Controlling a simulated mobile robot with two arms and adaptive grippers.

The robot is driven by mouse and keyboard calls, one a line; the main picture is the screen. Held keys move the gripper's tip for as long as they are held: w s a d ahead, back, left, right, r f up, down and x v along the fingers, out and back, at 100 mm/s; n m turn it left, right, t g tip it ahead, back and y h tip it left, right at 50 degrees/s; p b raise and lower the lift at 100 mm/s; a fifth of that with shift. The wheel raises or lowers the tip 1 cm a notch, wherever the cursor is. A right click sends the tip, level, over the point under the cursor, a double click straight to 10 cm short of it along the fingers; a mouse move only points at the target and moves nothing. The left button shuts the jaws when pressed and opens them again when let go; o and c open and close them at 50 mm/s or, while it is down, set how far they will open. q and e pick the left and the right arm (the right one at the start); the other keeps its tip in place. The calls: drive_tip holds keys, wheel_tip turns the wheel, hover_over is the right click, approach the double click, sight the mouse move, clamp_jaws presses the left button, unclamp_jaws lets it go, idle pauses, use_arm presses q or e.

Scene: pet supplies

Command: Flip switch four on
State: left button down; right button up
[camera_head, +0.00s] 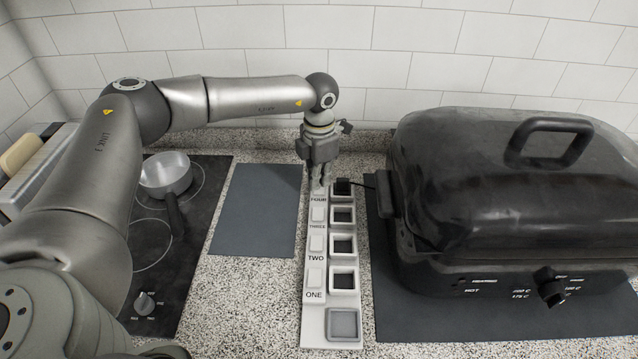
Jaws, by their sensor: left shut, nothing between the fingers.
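A white switch strip (312,325) lies on the counter, running away from me, with labels ONE, TWO, THREE and FOUR from near to far. Switch four (319,189) is at the far end, partly hidden by my fingertips. My left gripper (320,183) points down over it with its fingers shut and empty. The fingertips are at or just above the switch; I cannot tell whether they touch. Switch three (317,214), switch two (316,241) and switch one (314,279) are in clear view. The on or off position of switch four is unclear. My right gripper is not in view.
A black plug (342,187) sits in the socket beside switch four, its cord leading to a large black roaster (480,190) on the right. A dark mat (257,210) lies left of the strip. A pot (168,176) stands on the black cooktop (195,245).

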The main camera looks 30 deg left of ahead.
sight(319, 192)
use_arm(q)
drive_tip(key=shift+r+p, duration=1.3)
drive_tip(key=shift+r, duration=1.15)
drive_tip(key=shift+f, duration=0.1)
